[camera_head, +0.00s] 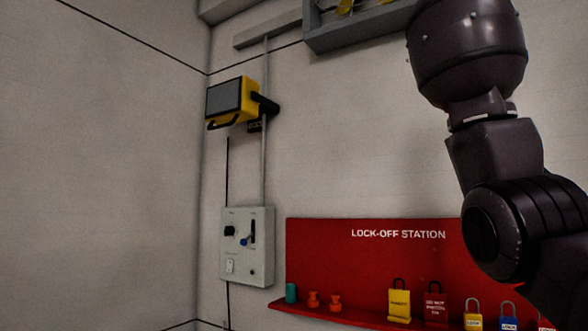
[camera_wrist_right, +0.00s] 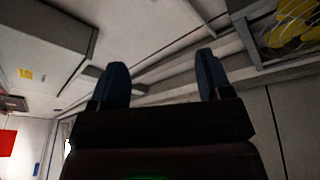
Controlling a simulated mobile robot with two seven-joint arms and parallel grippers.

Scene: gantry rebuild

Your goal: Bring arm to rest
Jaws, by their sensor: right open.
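My right arm (camera_head: 490,150) stands raised at the right of the head view, in front of the wall and partly over the red lock-off station. Its gripper is out of the head view, past the top edge. In the right wrist view the right gripper (camera_wrist_right: 158,82) shows two dark blue fingers set wide apart, with nothing between them. It points up toward the ceiling area. My left gripper and left arm are in neither view.
The red lock-off station (camera_head: 330,250) carries tags and padlocks on its shelf. A grey control box (camera_head: 247,262) and a yellow-framed screen (camera_head: 232,100) are on the wall to its left. A grey tray (camera_head: 360,30) with yellow items hangs above, near my right arm.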

